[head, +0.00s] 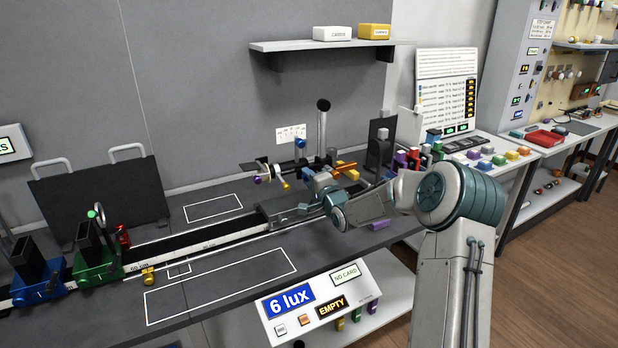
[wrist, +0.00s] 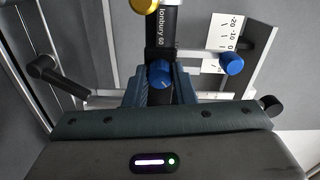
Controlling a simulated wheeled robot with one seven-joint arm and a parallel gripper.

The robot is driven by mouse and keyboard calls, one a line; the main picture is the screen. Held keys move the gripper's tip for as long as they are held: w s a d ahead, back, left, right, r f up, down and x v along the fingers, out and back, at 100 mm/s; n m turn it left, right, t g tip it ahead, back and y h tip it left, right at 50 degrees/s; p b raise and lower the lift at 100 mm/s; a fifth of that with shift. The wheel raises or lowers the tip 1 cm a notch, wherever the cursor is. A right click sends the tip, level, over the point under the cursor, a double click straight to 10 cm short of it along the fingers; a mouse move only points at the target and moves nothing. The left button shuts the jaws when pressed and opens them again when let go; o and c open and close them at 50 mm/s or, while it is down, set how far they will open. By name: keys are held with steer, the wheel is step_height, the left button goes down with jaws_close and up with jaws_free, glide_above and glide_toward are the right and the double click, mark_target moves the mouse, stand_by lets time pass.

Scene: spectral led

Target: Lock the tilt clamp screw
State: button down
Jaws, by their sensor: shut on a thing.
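My gripper (head: 312,180) is at the optical mount on the rail, and in the wrist view (wrist: 160,88) its two jaws close around a blue knob (wrist: 160,74). The knob sits on a black post or barrel (wrist: 166,42) with white lettering. A second blue knob (wrist: 231,63) stands to the right, beside a white scale card (wrist: 226,32) marked -20, -10, 0; this knob (head: 300,143) and the card (head: 291,132) also show in the head view. No label shows which knob is the tilt clamp screw. The jaws hide part of the held knob.
A yellow knob (wrist: 145,5) and a black-ended lever (wrist: 42,66) are close to the jaws. The long rail (head: 215,238) carries green (head: 98,262) and blue (head: 38,285) carriages at left. A lux display (head: 318,303) stands in front. Outlined bench areas (head: 225,285) are clear.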

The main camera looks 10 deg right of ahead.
stand_by(0.3)
steer(key=c, duration=1.2)
jaws_free()
steer(key=shift+s, duration=0.1)
steer(key=b+v, duration=0.1)
steer(key=v, duration=1.2)
steer(key=shift+s, duration=0.3)
steer(key=shift+d, duration=0.1)
